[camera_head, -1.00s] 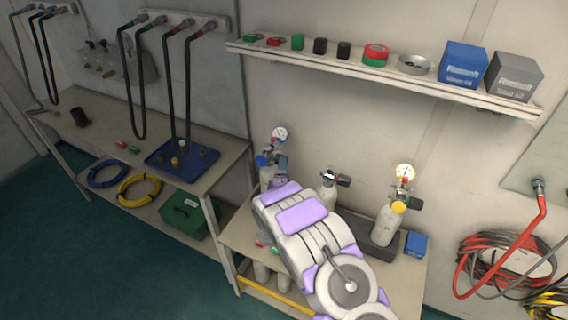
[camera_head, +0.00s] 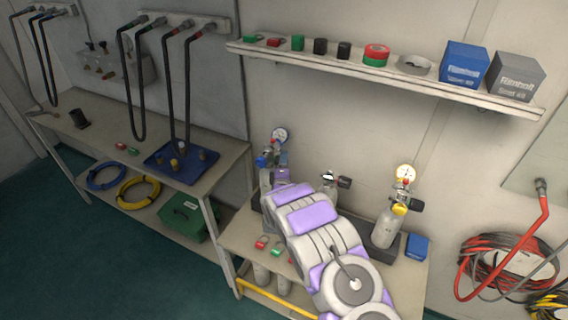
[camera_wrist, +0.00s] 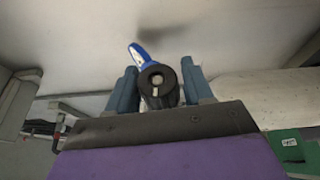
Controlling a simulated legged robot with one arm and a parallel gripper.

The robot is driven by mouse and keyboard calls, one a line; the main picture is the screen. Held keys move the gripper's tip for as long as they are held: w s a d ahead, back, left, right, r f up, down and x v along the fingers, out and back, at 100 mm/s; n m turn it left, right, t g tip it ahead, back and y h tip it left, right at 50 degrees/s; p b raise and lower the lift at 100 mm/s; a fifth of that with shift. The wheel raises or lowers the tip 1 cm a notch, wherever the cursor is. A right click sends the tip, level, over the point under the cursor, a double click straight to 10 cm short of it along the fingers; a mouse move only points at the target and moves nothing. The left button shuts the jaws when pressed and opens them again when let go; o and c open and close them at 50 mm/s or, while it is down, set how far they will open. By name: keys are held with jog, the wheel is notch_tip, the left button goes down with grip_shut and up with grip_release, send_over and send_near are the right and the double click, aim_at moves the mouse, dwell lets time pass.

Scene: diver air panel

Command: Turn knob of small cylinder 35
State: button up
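Small cylinders stand on the low bench. The left one has a gauge (camera_head: 279,135) and a blue part (camera_head: 262,161) at its valve; my arm hides most of its body. A middle cylinder's valve (camera_head: 329,178) shows behind my arm. The right cylinder (camera_head: 387,229) has a yellow collar and a gauge (camera_head: 405,172). No number 35 is legible. My gripper (camera_wrist: 160,82) has its two blue-grey fingers on either side of a round black knob (camera_wrist: 157,98), with a blue part (camera_wrist: 139,54) behind it. I cannot tell whether the fingers press on the knob.
A shelf (camera_head: 390,78) with small items and two boxes runs above the bench. A left workbench (camera_head: 105,125) holds a blue tray (camera_head: 181,163). A blue box (camera_head: 416,247) stands right of the right cylinder. Red hoses (camera_head: 490,262) hang at the right.

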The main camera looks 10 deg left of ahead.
jog(key=c, duration=0.6)
jog(key=shift+g+p, duration=0.3)
jog(key=shift+p, duration=0.05)
